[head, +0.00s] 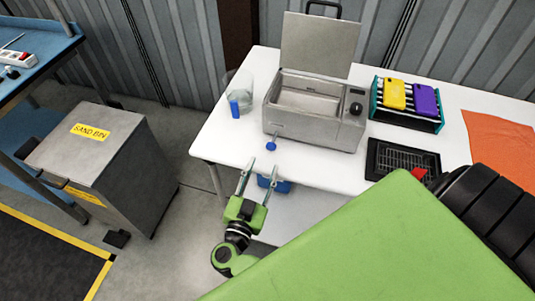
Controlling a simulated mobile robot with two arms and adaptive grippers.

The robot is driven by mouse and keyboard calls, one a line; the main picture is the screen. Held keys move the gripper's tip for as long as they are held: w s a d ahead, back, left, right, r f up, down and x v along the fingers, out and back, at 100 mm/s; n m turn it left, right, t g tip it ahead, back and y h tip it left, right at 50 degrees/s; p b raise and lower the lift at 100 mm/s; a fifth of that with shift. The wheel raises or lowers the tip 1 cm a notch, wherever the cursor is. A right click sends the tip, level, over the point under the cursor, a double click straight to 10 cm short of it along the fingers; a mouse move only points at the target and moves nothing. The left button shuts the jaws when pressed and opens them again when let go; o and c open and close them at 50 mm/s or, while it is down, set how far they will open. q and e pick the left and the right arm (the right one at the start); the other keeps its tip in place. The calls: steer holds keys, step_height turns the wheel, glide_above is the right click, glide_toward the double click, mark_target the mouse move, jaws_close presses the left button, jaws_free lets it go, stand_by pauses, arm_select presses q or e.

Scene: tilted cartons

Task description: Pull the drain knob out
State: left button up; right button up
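A grey metal bath (314,128) with its lid (320,45) raised stands on the white table. A blue knob (271,146) sticks out low at the front left of the bath, by the table's front edge. It appears to be the drain knob. My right gripper (261,167) is in front of the table edge, just below the knob in the picture. Its two fingers are spread and point toward the knob, with nothing between them. I cannot tell the exact gap to the knob. My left gripper is not in view.
A clear beaker (238,93) and a small blue item (234,109) stand left of the bath. A rack (407,116) with yellow and purple blocks and a black grille tray (402,158) are right. A blue container (275,184) shows below the table edge. A sand bin (105,160) stands left.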

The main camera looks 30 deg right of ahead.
steer(key=shift+v, duration=1.5)
